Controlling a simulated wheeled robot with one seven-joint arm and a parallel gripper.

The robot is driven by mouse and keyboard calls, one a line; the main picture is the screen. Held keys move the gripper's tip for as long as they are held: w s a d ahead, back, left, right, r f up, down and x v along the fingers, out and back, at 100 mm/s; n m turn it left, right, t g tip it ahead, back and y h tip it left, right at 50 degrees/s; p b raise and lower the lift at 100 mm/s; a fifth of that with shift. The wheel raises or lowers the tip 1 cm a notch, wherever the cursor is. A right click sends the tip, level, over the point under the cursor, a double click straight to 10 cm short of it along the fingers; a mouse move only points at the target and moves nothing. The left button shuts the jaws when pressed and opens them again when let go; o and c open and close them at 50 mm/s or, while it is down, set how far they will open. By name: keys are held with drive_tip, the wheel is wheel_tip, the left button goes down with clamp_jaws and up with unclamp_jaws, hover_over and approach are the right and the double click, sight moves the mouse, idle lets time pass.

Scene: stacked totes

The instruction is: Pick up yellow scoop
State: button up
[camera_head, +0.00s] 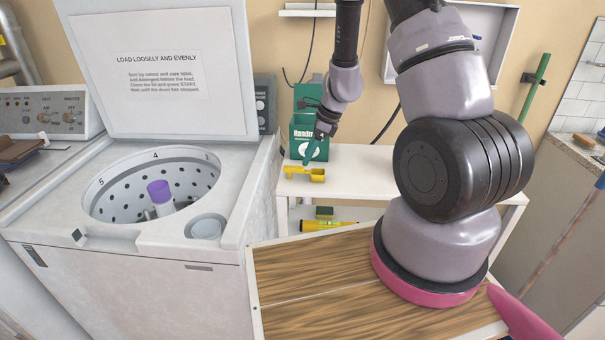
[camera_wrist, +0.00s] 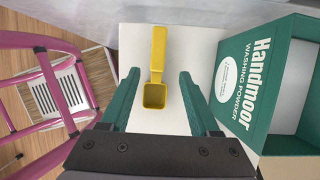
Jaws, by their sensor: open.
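The yellow scoop (camera_head: 305,173) lies on the white shelf unit's top, near its left front edge in the head view. In the wrist view the scoop (camera_wrist: 155,75) lies with its square bowl towards me and its handle pointing away. My gripper (camera_wrist: 155,80) has green fingers spread apart, one on each side of the scoop's bowl in the picture, with nothing between them touching it. In the head view my gripper (camera_head: 310,150) is above the scoop, in front of the green box. The exact height over the scoop is hard to tell.
A green washing powder box (camera_wrist: 260,85) stands close to the right finger in the wrist view. The white shelf top (camera_head: 365,170) is clear to the right. The open washing machine (camera_head: 150,240) stands at left. A sponge (camera_head: 324,212) and yellow item (camera_head: 325,226) lie below.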

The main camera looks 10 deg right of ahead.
sight(303, 168)
drive_tip(key=x, duration=0.6)
drive_tip(key=shift+s+d, duration=0.1)
drive_tip(key=shift+s, duration=0.15)
clamp_jaws()
